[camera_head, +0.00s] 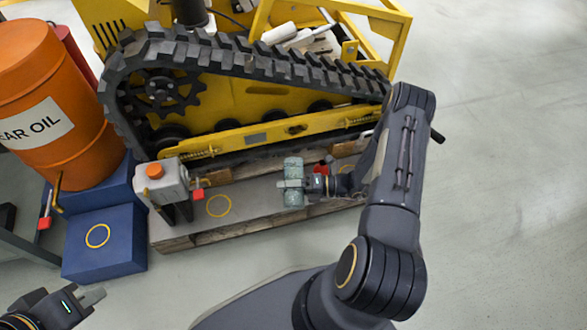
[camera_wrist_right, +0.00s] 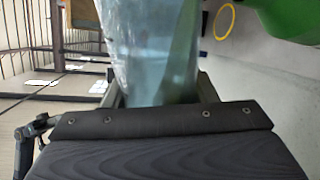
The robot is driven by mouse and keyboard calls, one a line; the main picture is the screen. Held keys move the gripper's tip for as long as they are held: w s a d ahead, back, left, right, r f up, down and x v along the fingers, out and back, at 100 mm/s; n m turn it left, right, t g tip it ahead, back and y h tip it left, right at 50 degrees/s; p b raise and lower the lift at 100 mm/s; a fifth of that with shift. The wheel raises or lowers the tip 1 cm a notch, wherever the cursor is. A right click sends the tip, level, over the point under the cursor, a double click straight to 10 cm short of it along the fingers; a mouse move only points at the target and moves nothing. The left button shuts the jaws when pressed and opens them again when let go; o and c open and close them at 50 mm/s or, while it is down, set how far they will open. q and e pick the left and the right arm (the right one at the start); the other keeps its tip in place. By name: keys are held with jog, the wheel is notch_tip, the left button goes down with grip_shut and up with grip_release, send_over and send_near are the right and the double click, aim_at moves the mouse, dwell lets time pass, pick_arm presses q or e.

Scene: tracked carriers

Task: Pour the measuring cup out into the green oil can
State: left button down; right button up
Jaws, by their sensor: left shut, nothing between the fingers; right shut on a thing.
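The measuring cup (camera_head: 293,169) is clear and bluish-green, in my right gripper (camera_head: 291,183) above the low platform. In the right wrist view the clear cup (camera_wrist_right: 150,45) fills the middle, between the fingers. Whether it holds liquid is unclear. A green thing (camera_wrist_right: 288,18), likely the green oil can, is cut off at the top right of that view, apart from the cup. I cannot make it out in the head view. My left gripper (camera_head: 93,298) is shut and empty at the lower left, far from the cup.
A grey container (camera_head: 172,187) with an orange cap and red tap stands on the platform (camera_head: 245,190), left of a yellow ring (camera_head: 218,206). An orange drum (camera_head: 50,100) and blue steps (camera_head: 105,245) stand left. A tracked carrier (camera_head: 240,90) rises behind.

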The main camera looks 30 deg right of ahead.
jog(key=shift+w+d+r+m+p, duration=0.1)
jog(key=shift+w+r+m+p, duration=0.1)
jog(key=shift+r+m+p, duration=0.85)
dwell(5.0)
jog(key=f+b, duration=0.1)
jog(key=f+n+b, duration=0.2)
jog(key=shift+s+f+n, duration=0.15)
jog(key=shift+s+n, duration=0.1)
jog(key=shift+r, duration=0.2)
jog(key=shift+f+n+b, duration=0.65)
jog(key=shift+n+b, duration=0.05)
notch_tip(320, 180, down, 7)
jog(key=n+t+b, duration=0.2)
jog(key=n+b, duration=0.3)
jog(key=n, duration=0.7)
jog(key=shift+s+a+b, duration=0.3)
jog(key=shift+s+a, duration=0.05)
jog(key=shift+f, duration=0.1)
